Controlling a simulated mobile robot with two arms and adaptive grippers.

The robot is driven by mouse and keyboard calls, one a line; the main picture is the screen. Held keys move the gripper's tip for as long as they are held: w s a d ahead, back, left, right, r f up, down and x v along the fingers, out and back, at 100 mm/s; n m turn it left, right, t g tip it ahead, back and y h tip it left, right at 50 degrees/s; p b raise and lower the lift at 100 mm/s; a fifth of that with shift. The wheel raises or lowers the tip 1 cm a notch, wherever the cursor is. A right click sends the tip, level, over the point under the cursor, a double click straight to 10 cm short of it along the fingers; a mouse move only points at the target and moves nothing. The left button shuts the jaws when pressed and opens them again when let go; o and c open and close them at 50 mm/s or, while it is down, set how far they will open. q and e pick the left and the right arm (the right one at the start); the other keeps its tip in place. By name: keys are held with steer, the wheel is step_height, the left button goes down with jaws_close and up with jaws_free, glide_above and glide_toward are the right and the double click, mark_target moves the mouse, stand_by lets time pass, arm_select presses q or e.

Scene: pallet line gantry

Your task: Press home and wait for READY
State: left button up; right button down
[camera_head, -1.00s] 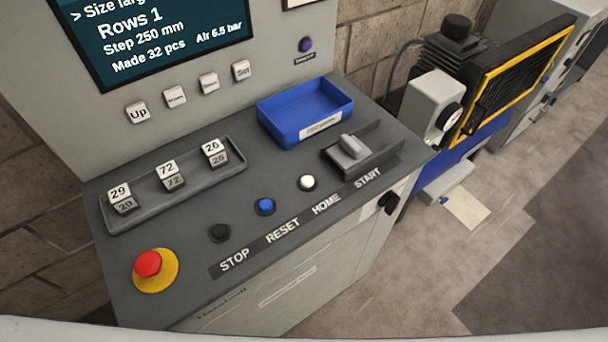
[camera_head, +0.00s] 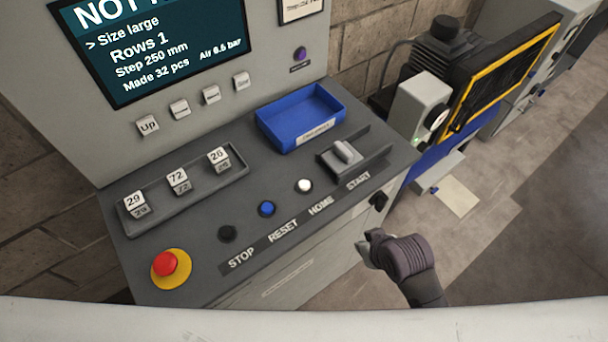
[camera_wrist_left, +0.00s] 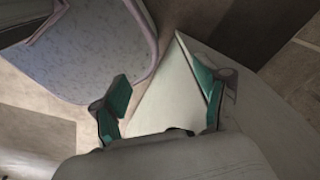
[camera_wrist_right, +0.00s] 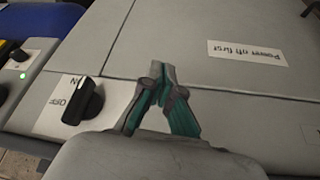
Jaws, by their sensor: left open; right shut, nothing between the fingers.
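The white button (camera_head: 303,186) above the HOME label (camera_head: 321,206) stands on the console's sloped grey panel (camera_head: 215,215). Nothing touches it. The screen (camera_head: 155,45) shows "NOT" in large letters, the rest of that line cut off, above "Size large" and "Rows 1". My right gripper (camera_head: 366,247) is shut and empty, off the console's front right, lower in the picture than the button. In the right wrist view the fingertips (camera_wrist_right: 162,75) are shut before a grey cabinet face. My left gripper (camera_wrist_left: 160,90) is open and empty; the head view does not show it.
Also on the panel are a black STOP button (camera_head: 227,233), a blue RESET button (camera_head: 267,208), a grey START switch (camera_head: 344,153), a red emergency button (camera_head: 165,263) and a blue tray (camera_head: 301,116). A black rotary knob (camera_wrist_right: 84,101) sits beside my right gripper.

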steer(key=w+a+r+n+y, duration=0.1)
steer(key=a+r, duration=0.2)
steer(key=r, duration=0.2)
steer(key=w+a+r+n+t+y, duration=0.1)
steer(key=w+a+r+n, duration=0.1)
steer(key=r, duration=0.3)
steer(key=w+a+r+n+t+y+p, duration=0.1)
steer(key=a+r, duration=0.2)
steer(key=r, duration=0.3)
steer(key=shift+w+a+n, duration=0.3)
steer(key=shift+a, duration=0.05)
steer(key=w+a+r+n+y, duration=0.1)
steer(key=a+r+n+y, duration=0.1)
steer(key=a+r+n, duration=0.35)
steer(key=r+n, duration=0.1)
steer(key=n, duration=0.3)
glide_above(306, 186)
steer(key=shift+r+g, duration=0.2)
steer(key=shift+g, duration=0.2)
steer(key=shift+f, duration=0.1)
step_height(306, 186, down, 7)
steer(key=b, duration=0.7)
steer(key=shift+b, duration=0.3)
steer(key=shift+f, duration=0.8)
